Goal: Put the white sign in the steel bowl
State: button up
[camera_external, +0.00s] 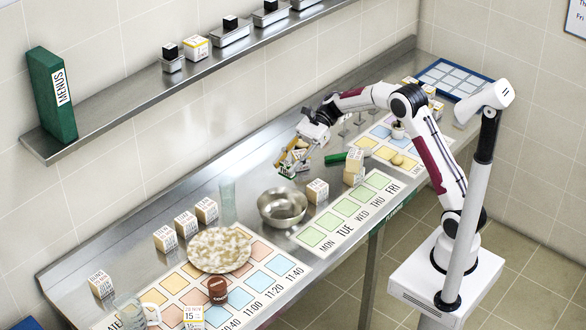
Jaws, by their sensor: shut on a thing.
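My gripper (290,168) is over the steel counter, to the upper right of the steel bowl and apart from it. It is shut on a small pale thing that looks like the white sign (301,144). The fingers cover much of this thing, and its face is too small to read. The steel bowl (283,207) stands upright on the counter near the middle of the picture. Its visible inside looks empty.
Small labelled boxes (317,191) stand just right of the bowl. A clear glass (227,197) and a speckled round plate (219,250) are to its left. A green object (335,158) lies right of my gripper. A shelf (130,108) runs along the wall above.

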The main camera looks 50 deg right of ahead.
send_over(288, 213)
jog(key=shift+f, duration=2.3)
notch_tip(288, 213, down, 6)
jog(key=shift+f, duration=0.2)
jog(key=shift+f, duration=1.75)
jog(key=shift+f, duration=0.65)
jog(key=o, duration=1)
jog(key=shift+o, duration=0.2)
